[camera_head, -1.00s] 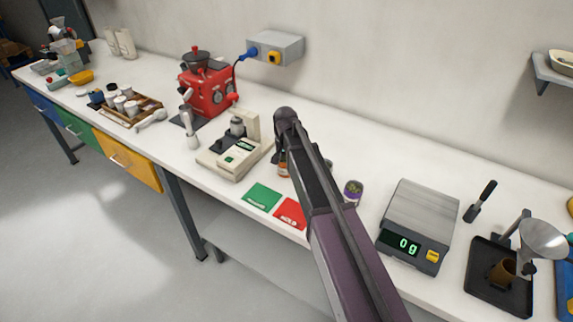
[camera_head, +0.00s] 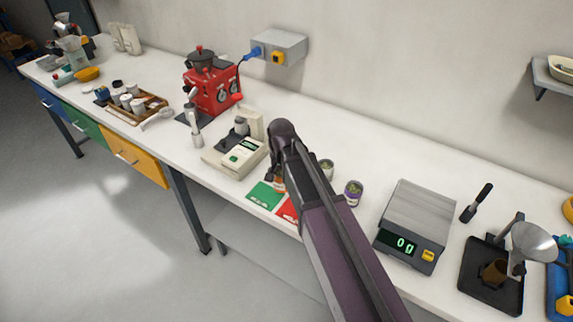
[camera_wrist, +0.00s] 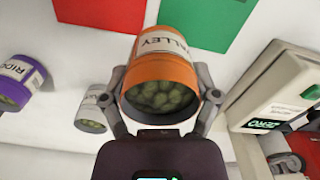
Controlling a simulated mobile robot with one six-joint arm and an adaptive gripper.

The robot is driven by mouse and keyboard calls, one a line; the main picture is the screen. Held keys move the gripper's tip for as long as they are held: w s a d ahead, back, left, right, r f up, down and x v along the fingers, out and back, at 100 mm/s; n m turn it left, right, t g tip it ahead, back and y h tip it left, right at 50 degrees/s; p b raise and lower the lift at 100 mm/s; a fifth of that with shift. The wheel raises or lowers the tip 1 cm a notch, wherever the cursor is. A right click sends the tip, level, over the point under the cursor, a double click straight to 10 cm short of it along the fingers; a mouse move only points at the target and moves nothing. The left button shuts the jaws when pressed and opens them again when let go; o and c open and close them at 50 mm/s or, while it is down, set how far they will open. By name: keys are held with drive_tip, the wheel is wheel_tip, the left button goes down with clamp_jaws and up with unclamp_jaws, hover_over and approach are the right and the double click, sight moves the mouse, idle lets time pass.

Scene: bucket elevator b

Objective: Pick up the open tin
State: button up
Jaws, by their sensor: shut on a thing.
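An orange tin (camera_wrist: 160,70) with a white label reading "ALLEY" sits between the fingers of my gripper (camera_wrist: 161,78) in the wrist view. Its open mouth faces the camera and shows green beans inside. My gripper is shut on this tin, one finger on each side. In the head view only a bit of the orange tin (camera_head: 279,186) shows beside my arm, close to the mats. Whether its base touches the bench is hidden there.
A purple tin (camera_head: 353,193) and a grey-white tin (camera_head: 326,168) stand to the right of my arm. A green mat (camera_head: 266,195) and red mat (camera_head: 289,210) lie at the front. A beige device (camera_head: 238,158) stands left, a scale (camera_head: 418,220) right.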

drive_tip(key=shift+s+a+r, duration=0.1)
drive_tip(key=shift+s+a, duration=0.05)
drive_tip(key=shift+s, duration=0.65)
drive_tip(key=shift+s+a+r, duration=0.1)
drive_tip(key=shift+s+a, duration=0.1)
drive_tip(key=shift+s, duration=0.65)
drive_tip(key=shift+s+a+r, duration=0.1)
drive_tip(key=shift+s+a, duration=0.05)
drive_tip(key=shift+s, duration=0.65)
drive_tip(key=shift+a, duration=0.1)
